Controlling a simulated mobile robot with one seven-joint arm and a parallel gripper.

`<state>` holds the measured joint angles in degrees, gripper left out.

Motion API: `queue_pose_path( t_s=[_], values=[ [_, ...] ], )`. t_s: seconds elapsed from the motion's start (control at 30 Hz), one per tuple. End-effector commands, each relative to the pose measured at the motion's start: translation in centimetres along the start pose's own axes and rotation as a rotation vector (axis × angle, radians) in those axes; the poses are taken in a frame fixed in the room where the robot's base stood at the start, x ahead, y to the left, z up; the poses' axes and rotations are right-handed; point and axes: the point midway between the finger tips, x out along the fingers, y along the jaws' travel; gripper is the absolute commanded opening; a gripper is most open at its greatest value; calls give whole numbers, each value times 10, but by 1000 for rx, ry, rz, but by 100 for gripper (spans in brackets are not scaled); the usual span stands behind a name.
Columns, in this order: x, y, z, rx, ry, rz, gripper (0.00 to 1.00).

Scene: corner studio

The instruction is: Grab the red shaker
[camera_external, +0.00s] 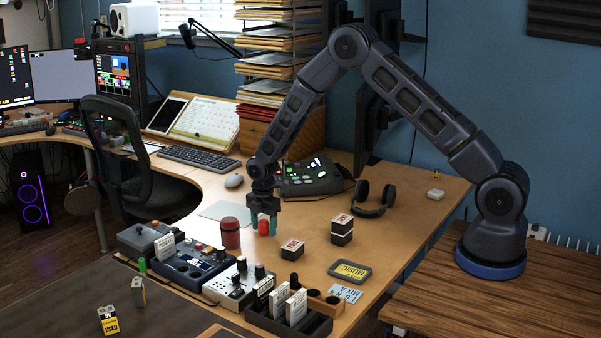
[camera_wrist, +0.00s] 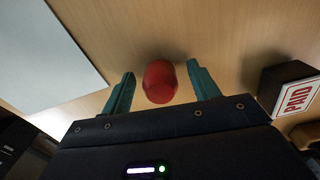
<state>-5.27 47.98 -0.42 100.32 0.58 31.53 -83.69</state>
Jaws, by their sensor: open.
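The red shaker (camera_external: 264,226) is small and rounded and stands on the wooden desk. In the wrist view, the red shaker (camera_wrist: 160,82) sits between my two teal fingers, with a visible gap on each side. My gripper (camera_external: 263,221) points down over it, open, with a finger to each side. In the wrist view my gripper (camera_wrist: 161,80) holds nothing. My fingers partly hide the shaker in the external view.
A dark red lidded jar (camera_external: 230,234) stands close to the left. Small labelled boxes (camera_external: 292,249) are to the right, with headphones (camera_external: 372,199) behind. Control boxes (camera_external: 190,268) line the front edge. A pale flat sheet (camera_wrist: 45,55) lies at left in the wrist view.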

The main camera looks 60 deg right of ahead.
Motion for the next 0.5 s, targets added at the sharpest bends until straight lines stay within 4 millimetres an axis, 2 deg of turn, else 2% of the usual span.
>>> queue_pose_path(
  t_s=[0.17,0.27,0.4,0.43,0.5],
  values=[
    [0,0,0,0,0,1,60],
    [0,0,0,0,0,1,45],
    [0,0,0,0,0,1,17],
    [0,0,0,0,0,1,12],
    [0,0,0,0,0,1,12]
  ],
)
